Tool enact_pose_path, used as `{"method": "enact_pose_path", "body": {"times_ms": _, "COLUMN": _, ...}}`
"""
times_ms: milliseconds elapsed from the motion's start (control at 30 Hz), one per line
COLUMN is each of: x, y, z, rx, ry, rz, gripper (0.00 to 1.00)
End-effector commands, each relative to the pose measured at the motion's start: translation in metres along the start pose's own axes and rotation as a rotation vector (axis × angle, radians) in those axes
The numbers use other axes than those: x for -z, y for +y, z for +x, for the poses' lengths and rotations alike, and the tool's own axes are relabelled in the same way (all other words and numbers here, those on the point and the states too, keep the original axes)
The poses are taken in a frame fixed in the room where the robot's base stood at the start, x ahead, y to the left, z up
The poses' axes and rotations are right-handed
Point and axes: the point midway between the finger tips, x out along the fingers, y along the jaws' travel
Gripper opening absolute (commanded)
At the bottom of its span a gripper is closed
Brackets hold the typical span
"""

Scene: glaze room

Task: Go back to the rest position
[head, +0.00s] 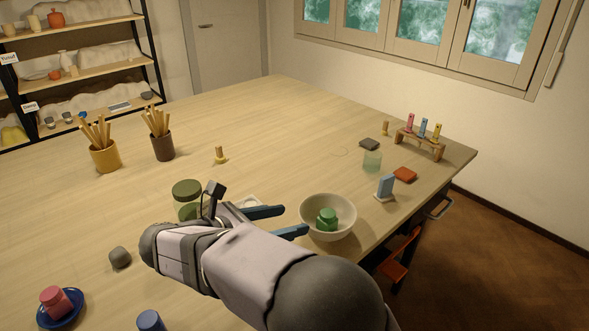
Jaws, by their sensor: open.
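My gripper (294,219) is open in the head view, low over the near part of the wooden table (290,120). Its two dark blue fingers point right, with bare table between them and nothing held. A cream bowl (315,203) with a green lidded or stacked object (327,220) inside stands just beyond the fingertips. Whether a finger touches the bowl's rim, I cannot tell. A green jar (187,188) and a pale flat piece (248,201) are partly hidden behind my gripper.
Two tool cups, yellow (105,157) and brown (162,147), stand at left. A blue dish (71,311) holds a red piece.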

Motion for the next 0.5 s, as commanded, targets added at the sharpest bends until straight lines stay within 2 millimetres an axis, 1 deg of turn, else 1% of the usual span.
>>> {"method": "enact_pose_path", "body": {"times_ms": 67, "x": -0.004, "y": -0.004, "z": 0.003, "rx": 0.010, "ry": 0.008, "rz": -0.001, "gripper": 0.51}}
{"method": "enact_pose_path", "body": {"times_ms": 167, "x": -0.013, "y": -0.015, "z": 0.013, "rx": 0.041, "ry": 0.039, "rz": -0.005, "gripper": 0.51}}
{"method": "enact_pose_path", "body": {"times_ms": 267, "x": -0.025, "y": -0.039, "z": 0.032, "rx": 0.101, "ry": 0.103, "rz": -0.002, "gripper": 0.51}}
{"method": "enact_pose_path", "body": {"times_ms": 300, "x": -0.028, "y": -0.055, "z": 0.043, "rx": 0.137, "ry": 0.144, "rz": 0.014, "gripper": 0.51}}
{"method": "enact_pose_path", "body": {"times_ms": 367, "x": -0.027, "y": -0.080, "z": 0.058, "rx": 0.196, "ry": 0.216, "rz": 0.065, "gripper": 0.51}}
{"method": "enact_pose_path", "body": {"times_ms": 400, "x": -0.021, "y": -0.099, "z": 0.068, "rx": 0.243, "ry": 0.269, "rz": 0.124, "gripper": 0.51}}
{"method": "enact_pose_path", "body": {"times_ms": 467, "x": -0.009, "y": -0.129, "z": 0.080, "rx": 0.323, "ry": 0.353, "rz": 0.251, "gripper": 0.51}}
{"method": "enact_pose_path", "body": {"times_ms": 500, "x": 0.002, "y": -0.150, "z": 0.085, "rx": 0.386, "ry": 0.408, "rz": 0.360, "gripper": 0.51}}
